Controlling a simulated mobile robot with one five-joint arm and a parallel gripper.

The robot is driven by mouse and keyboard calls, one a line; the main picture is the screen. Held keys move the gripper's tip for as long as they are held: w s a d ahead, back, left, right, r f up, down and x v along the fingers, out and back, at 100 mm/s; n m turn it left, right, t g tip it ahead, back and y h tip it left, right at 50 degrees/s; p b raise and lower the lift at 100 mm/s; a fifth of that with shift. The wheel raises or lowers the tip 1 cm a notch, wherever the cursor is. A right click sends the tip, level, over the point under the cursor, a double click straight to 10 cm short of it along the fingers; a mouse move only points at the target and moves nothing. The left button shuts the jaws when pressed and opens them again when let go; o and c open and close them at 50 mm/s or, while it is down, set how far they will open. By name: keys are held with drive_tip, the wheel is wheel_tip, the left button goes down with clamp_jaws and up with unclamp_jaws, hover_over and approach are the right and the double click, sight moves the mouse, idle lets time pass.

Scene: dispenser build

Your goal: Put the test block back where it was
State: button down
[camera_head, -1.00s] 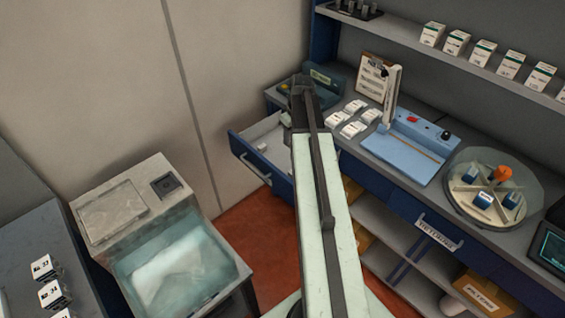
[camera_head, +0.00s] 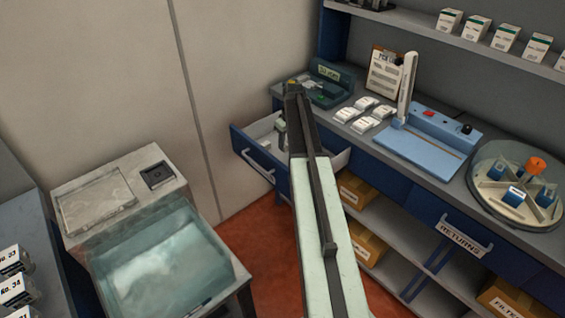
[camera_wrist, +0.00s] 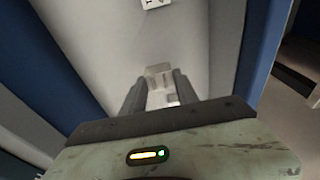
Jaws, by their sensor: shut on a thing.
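My gripper (camera_wrist: 158,92) is shut on a small pale grey block, the test block (camera_wrist: 160,84), in the wrist view. The block's near part lies between the two dark fingers. My gripper is over the open drawer (camera_wrist: 215,50), whose pale floor and blue sides surround the fingers in the wrist view. I cannot tell whether the block touches the drawer floor. In the head view the open blue drawer (camera_head: 256,165) sits left of my arm, which hides part of it, and the held block is not clear there.
A white labelled piece (camera_wrist: 150,4) lies farther along in the drawer. On the counter are a dark green stand (camera_head: 325,85), several white packs (camera_head: 362,117), a blue device (camera_head: 425,140) and a round carousel (camera_head: 485,190).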

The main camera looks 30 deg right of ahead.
sight(286, 151)
wheel_tip(286, 151, down, 6)
drive_tip(key=b, duration=0.4)
drive_tip(key=shift+r, duration=0.3)
drive_tip(key=shift+f, duration=0.25)
drive_tip(key=c, duration=0.9)
unclamp_jaws()
drive_tip(key=shift+r, duration=0.1)
drive_tip(key=r+p, duration=0.4)
drive_tip(key=s+r+p, duration=0.1)
drive_tip(key=r+p, duration=0.7)
drive_tip(key=shift+s+d+r, duration=0.1)
drive_tip(key=shift+s+d, duration=0.05)
drive_tip(key=shift+s, duration=0.25)
